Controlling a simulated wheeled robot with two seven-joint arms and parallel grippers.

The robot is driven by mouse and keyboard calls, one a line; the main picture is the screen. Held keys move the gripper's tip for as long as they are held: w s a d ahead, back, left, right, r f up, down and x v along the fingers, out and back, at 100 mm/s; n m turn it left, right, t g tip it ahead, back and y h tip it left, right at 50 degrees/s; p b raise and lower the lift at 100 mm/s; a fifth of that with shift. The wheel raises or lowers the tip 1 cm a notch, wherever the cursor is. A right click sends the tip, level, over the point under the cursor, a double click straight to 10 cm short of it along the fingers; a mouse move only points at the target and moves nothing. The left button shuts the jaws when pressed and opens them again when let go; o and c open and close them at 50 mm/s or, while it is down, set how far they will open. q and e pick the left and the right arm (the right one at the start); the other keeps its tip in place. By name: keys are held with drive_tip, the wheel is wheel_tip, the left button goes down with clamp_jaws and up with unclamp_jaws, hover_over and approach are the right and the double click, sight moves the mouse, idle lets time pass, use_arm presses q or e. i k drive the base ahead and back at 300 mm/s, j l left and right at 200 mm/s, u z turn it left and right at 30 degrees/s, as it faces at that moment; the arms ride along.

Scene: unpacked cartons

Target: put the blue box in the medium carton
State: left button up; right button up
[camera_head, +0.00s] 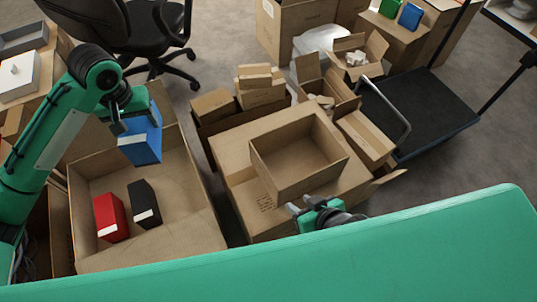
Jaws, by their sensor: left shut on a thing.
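My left gripper (128,122) is shut on a blue box (142,148). It holds the box above the large open carton (188,190) on the left. The medium carton (262,178) stands open and looks empty, on top of a wider closed carton in the middle. It is to the right of the held blue box and apart from it. My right gripper (302,206) is low at the front edge of the medium carton, with its two fingers apart and nothing seen between them.
A red box (111,217) and a black box (145,204) stand in the large carton. Smaller cartons (262,90) lie behind the medium carton. A dark flat cart (420,110) is at the right. Another blue box (411,16) and a green box (389,8) sit far back.

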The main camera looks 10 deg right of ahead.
sight(294, 168)
drive_tip(key=i+l+u, duration=0.2)
drive_tip(key=l, duration=1)
drive_tip(key=l+u, duration=0.15)
drive_tip(key=l, duration=1.05)
